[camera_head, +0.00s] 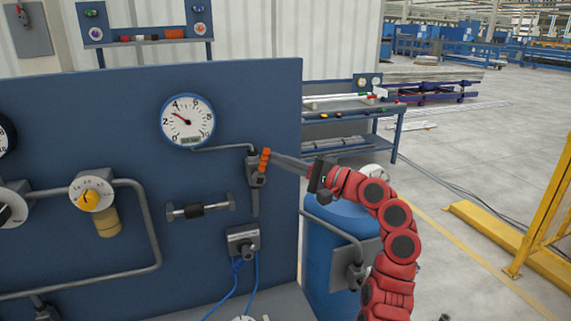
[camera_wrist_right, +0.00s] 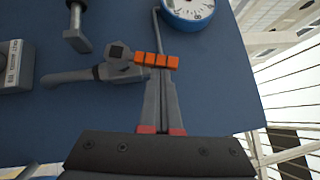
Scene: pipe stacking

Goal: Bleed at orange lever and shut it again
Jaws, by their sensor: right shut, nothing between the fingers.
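The orange lever (camera_head: 264,161) is a short ribbed handle on a grey valve (camera_head: 254,172) at the right part of the blue panel (camera_head: 100,130). In the head view it stands near upright. In the right wrist view the orange lever (camera_wrist_right: 156,61) points right from the valve body (camera_wrist_right: 117,62). My right gripper (camera_head: 274,157) is shut and empty, its fingertips right at the lever. The fingers (camera_wrist_right: 160,75) overlap the lever's line in the wrist view; I cannot tell whether they touch it. My left gripper is not in view.
A yellow knob (camera_head: 90,200) on a regulator, grey pipes and a small box (camera_head: 243,242) with blue cables are on the panel. A blue tank (camera_head: 328,250) stands to its right, below my right arm. A yellow rail (camera_head: 510,240) stands farther right.

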